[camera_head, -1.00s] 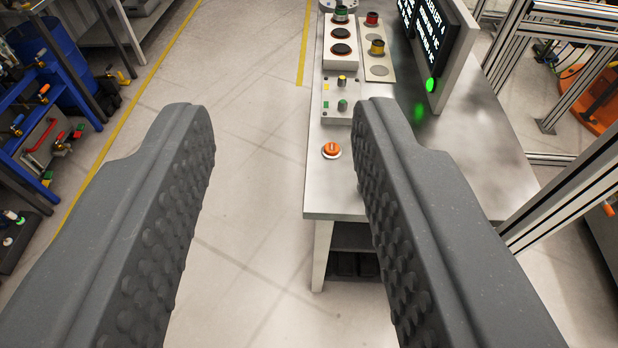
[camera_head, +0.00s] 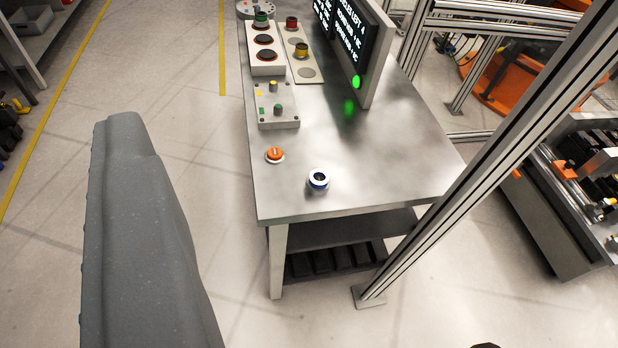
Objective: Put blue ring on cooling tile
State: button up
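I cannot tell for certain which item is the cooling tile. A beige plate (camera_head: 295,45) at the back of the table holds a red and a yellow piece and has a bare grey round spot (camera_head: 305,72). Left of it is a white block (camera_head: 267,69) with dark round discs. The other finger is not clearly visible, so the gap is hidden.
The table (camera_head: 390,165) has clear metal around the ring. An orange knob (camera_head: 275,154) and a small control box (camera_head: 276,105) stand left of the ring. A screen (camera_head: 350,45) stands at the back. A slanted metal post (camera_head: 470,170) passes the table's right side.

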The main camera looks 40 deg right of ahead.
aim_at(296, 41)
jog(key=i, duration=0.95)
jog(key=z, duration=0.05)
